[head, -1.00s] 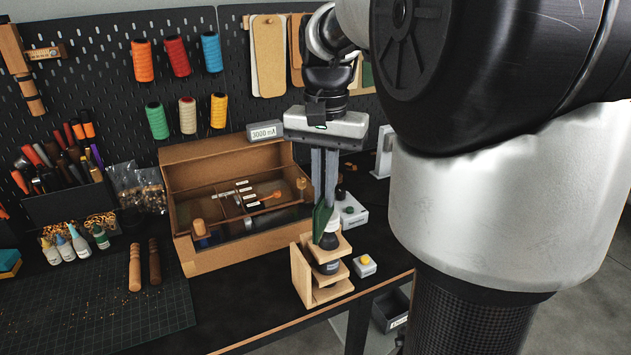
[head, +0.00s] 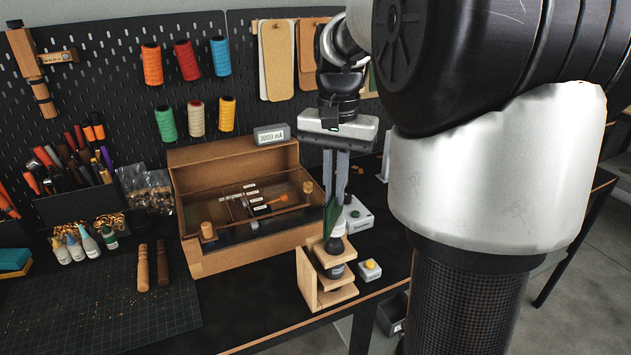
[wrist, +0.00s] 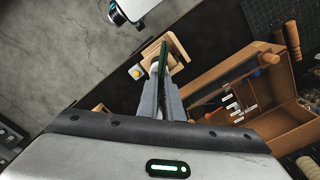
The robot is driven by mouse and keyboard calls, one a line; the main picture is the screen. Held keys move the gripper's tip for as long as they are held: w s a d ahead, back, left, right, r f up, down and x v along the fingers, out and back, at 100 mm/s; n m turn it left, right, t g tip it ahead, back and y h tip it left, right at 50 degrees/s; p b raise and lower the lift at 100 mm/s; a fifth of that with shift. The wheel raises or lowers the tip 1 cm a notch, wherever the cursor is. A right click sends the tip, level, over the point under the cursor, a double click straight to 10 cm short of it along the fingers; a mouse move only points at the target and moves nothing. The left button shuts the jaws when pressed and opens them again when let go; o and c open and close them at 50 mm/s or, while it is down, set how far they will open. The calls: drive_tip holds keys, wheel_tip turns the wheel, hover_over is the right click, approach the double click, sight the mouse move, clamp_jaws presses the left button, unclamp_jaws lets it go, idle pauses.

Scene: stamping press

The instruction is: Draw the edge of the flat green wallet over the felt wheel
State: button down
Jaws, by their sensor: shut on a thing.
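My gripper (head: 337,195) is shut on the flat green wallet (head: 331,216), which hangs below the fingers nearly edge-on. In the wrist view the wallet (wrist: 162,58) is a thin green strip between the fingertips (wrist: 165,88). Below it on the bench stands a small wooden stand (head: 307,277) holding a dark pot (head: 334,271). A pale round part with a dark round piece sits at the stand's top, likely the felt wheel (head: 339,229). The wallet's lower edge is close to it and overlaps it in view; I cannot tell whether they touch.
A yellow-button box (head: 370,270) stands right of the stand, near the bench edge. A grey-white device (head: 357,213) is behind it. An open wooden chest (head: 215,260) is at the left.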

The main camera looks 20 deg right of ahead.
idle(0.3)
drive_tip(key=shift+w+d+p, duration=0.75)
drive_tip(key=shift+w+d, duration=0.2)
drive_tip(key=shift+w, duration=0.1)
drive_tip(key=shift+w+d+r+p, duration=0.1)
drive_tip(key=shift+w+d+p, duration=0.5)
drive_tip(key=shift+p, duration=0.05)
drive_tip(key=shift+w+d, duration=0.4)
wheel_tip(320, 180, up, 7)
drive_tip(key=p, duration=0.6)
